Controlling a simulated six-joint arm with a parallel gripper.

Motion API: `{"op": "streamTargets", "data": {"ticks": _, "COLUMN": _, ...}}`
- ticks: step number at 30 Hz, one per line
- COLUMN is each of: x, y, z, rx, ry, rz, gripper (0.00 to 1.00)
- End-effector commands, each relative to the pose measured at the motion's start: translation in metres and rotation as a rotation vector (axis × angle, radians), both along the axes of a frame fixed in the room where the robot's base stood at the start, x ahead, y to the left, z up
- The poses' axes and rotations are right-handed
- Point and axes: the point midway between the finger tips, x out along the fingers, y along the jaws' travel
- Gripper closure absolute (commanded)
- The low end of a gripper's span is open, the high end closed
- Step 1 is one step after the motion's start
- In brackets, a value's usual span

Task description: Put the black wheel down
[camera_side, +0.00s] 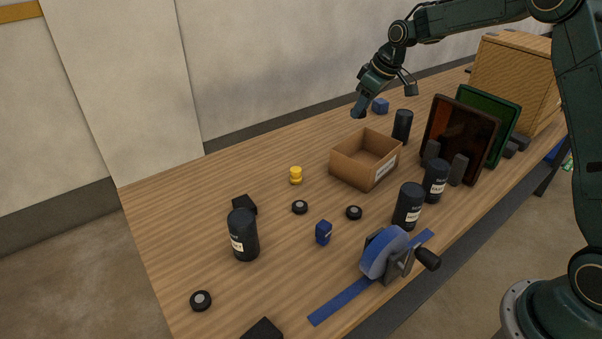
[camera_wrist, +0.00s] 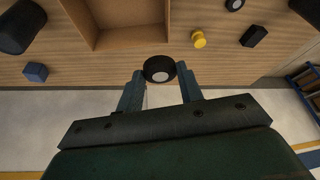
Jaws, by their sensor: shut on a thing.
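A black wheel (camera_wrist: 159,69) with a pale hub is held between the fingertips of my gripper (camera_wrist: 160,80) in the wrist view. My gripper is shut on it. In the side view my gripper (camera_side: 359,111) hangs high near the table's back edge, behind the cardboard box, pointing down. The held wheel cannot be made out there. Three similar black wheels lie flat on the table: one near the middle (camera_side: 300,207), one in front of the box (camera_side: 354,212) and one at the front left (camera_side: 200,300).
The open cardboard box (camera_side: 351,172) looks empty. A yellow piece (camera_side: 296,175), a blue cube (camera_side: 381,105), a blue block (camera_side: 323,232), black canisters (camera_side: 243,234) and a blue-wheeled device (camera_side: 385,254) stand on the wooden table (camera_side: 180,225). The back left of the table is clear.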

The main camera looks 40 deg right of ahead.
Motion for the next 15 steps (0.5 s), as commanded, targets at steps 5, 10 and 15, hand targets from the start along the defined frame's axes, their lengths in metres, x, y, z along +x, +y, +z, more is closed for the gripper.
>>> {"op": "streamTargets", "data": {"ticks": 5, "x": 0.004, "y": -0.043, "z": 0.001, "rx": 0.004, "ry": -0.005, "rz": -0.128, "gripper": 0.85}}
{"op": "streamTargets", "data": {"ticks": 10, "x": 0.004, "y": -0.059, "z": 0.002, "rx": 0.007, "ry": -0.009, "rz": -0.177, "gripper": 0.85}}
{"op": "streamTargets", "data": {"ticks": 15, "x": 0.004, "y": -0.060, "z": 0.001, "rx": 0.007, "ry": -0.009, "rz": -0.183, "gripper": 0.85}}
